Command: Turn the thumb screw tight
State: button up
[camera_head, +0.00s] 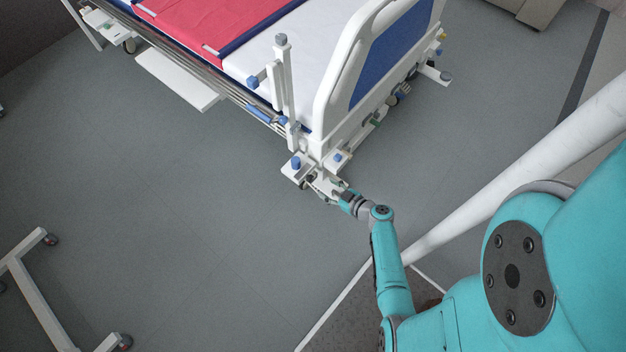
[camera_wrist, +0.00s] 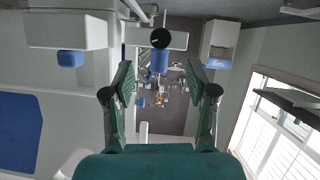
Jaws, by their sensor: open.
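A round black knob (camera_wrist: 160,38), which looks like the thumb screw, shows at the top centre of the wrist view on a white bracket (camera_wrist: 178,41). A blue cylindrical part (camera_wrist: 159,61) sits just below it in the picture. My gripper (camera_wrist: 159,72) is open, with one finger on each side of the blue part in the picture. Nothing is held, and the knob lies beyond the fingertips. I cannot tell whether a finger touches anything. In the head view my gripper (camera_head: 327,187) is low at the near corner of the bed, where the knob is too small to make out clearly.
The bed's end board (camera_head: 375,60) and a white upright post (camera_head: 285,80) rise close beside my gripper. A blue knob (camera_head: 296,163) stands on the bed's corner. A wheeled white frame (camera_head: 35,290) is at lower left. The grey floor (camera_head: 190,220) between is clear.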

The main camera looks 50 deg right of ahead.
aim_at(312, 179)
jog(key=x, duration=0.8)
jog(key=shift+w+f, duration=0.2)
jog(key=shift+w, duration=0.15)
grip_shut()
